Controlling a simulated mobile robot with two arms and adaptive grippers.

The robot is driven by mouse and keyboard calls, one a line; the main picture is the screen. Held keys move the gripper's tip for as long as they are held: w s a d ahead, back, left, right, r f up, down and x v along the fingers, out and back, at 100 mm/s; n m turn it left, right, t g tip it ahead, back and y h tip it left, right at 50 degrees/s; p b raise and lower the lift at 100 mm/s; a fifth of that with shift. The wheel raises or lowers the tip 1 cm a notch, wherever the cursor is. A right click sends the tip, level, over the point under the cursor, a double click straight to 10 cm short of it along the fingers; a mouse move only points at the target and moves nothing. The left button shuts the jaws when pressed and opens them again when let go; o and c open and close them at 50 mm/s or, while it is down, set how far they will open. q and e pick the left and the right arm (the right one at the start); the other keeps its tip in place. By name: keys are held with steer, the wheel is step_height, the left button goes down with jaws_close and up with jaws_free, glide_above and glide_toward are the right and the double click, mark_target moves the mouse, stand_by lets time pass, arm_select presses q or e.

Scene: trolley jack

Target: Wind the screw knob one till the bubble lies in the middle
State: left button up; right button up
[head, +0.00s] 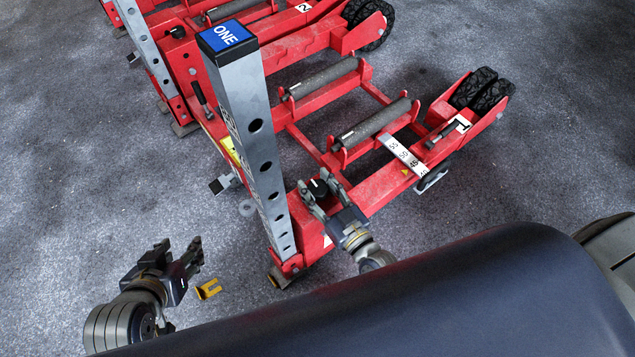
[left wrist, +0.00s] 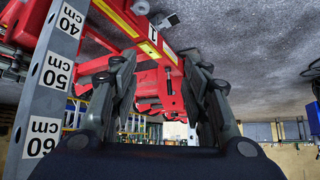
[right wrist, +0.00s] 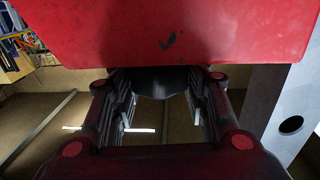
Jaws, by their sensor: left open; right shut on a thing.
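The red trolley jack (head: 375,195) has an upright grey post (head: 262,150) with a blue "ONE" label on top. A black knob (head: 318,187) with a white mark sits on its frame right of the post. My right gripper (head: 317,192) is shut on this knob; the dark knob (right wrist: 155,84) also shows between its fingers in the right wrist view, below a red beam. I cannot make out a bubble in any view.
A small yellow bracket (head: 208,289) lies by my left gripper. Grey rollers (head: 372,124), a numbered scale (head: 403,155) and black wheels (head: 482,90) are on the jack. More red jack frame, marked 2, stands behind. The grey floor (head: 90,180) at left is clear.

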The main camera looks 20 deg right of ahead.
steer(key=m+h+p, duration=0.1)
steer(key=h+p, duration=0.1)
steer(key=shift+w+r+m+t+h, duration=0.1)
steer(key=shift+r+m+t+h, duration=0.2)
steer(key=shift+m+h, duration=0.1)
arm_select(q)
steer(key=s+a+f+g+y, duration=0.1)
steer(key=s+g, duration=0.3)
steer(key=s, duration=0.5)
steer(key=shift+a+f+g, duration=0.3)
steer(key=shift+a+f, duration=0.3)
steer(key=shift+a, duration=0.3)
arm_select(e)
steer(key=shift+f, duration=0.2)
steer(key=o, duration=1.1)
arm_select(q)
steer(key=shift+w, duration=0.1)
arm_select(e)
steer(key=shift+f, duration=0.1)
steer(key=shift+s, duration=0.2)
steer(key=shift+s+f, duration=0.1)
steer(key=shift+s, duration=0.2)
steer(key=s+d, duration=0.1)
steer(key=s, duration=1)
